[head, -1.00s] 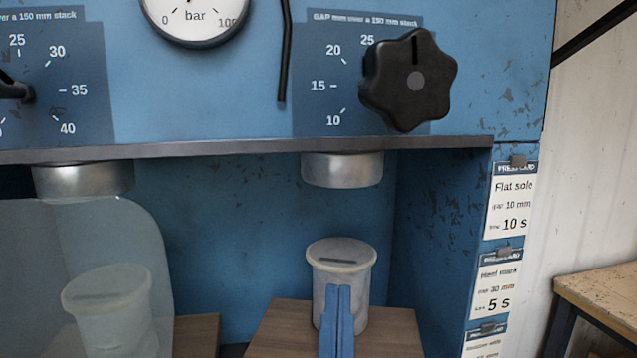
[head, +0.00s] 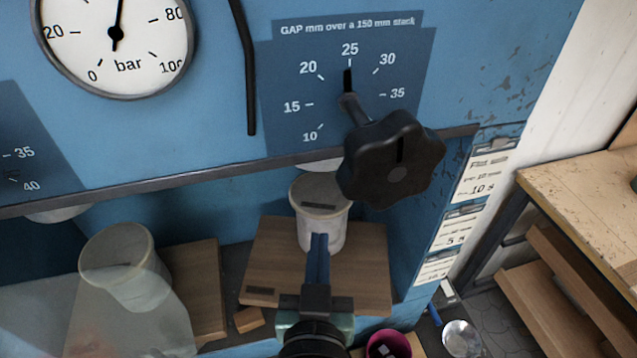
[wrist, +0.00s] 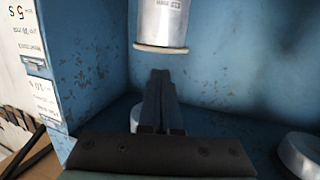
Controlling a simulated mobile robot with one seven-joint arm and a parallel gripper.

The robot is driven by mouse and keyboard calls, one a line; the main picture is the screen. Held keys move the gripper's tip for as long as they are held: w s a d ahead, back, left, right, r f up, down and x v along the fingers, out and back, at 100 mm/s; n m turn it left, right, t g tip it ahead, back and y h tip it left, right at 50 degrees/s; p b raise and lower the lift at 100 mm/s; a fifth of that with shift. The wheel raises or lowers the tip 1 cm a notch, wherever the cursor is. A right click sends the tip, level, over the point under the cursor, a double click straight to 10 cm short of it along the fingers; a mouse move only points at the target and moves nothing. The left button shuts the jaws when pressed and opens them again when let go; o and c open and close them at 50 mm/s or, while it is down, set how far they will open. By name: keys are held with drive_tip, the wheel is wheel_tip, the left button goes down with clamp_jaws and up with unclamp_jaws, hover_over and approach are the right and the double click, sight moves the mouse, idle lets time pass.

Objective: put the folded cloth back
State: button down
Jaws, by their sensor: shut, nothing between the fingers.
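No folded cloth can be made out in either view. My gripper (head: 318,238) is shut and empty, its narrow blue fingers pointing up in front of a white lidded pot (head: 322,190). The pot stands upright on a wooden board (head: 268,262) under the right press head. In the wrist view, which is upside down, my fingers (wrist: 160,75) are together just beside the rim of the pot (wrist: 163,22). I cannot tell whether they touch it.
A black knob (head: 393,165) juts from the blue press above the pot. A clear guard (head: 125,330) covers a second pot (head: 125,262) at left. A magenta cup (head: 388,345), metal bowl (head: 460,338) and wooden block (head: 248,318) lie low. A wooden bench (head: 585,190) stands right.

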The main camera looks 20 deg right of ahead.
sight(321, 203)
drive_tip(key=p+x, duration=0.1)
drive_tip(key=x, duration=0.2)
drive_tip(key=r+p+x, duration=0.1)
drive_tip(key=x, duration=0.3)
drive_tip(key=r+p+x, duration=0.1)
drive_tip(key=x, duration=0.2)
drive_tip(key=shift+w+d, duration=0.1)
drive_tip(key=shift+w, duration=0.3)
drive_tip(key=shift+f+p, duration=0.35)
drive_tip(key=shift+p, duration=0.2)
drive_tip(key=shift+f+b, duration=0.4)
drive_tip(key=shift+f, duration=0.25)
drive_tip(key=shift+s+f, duration=0.1)
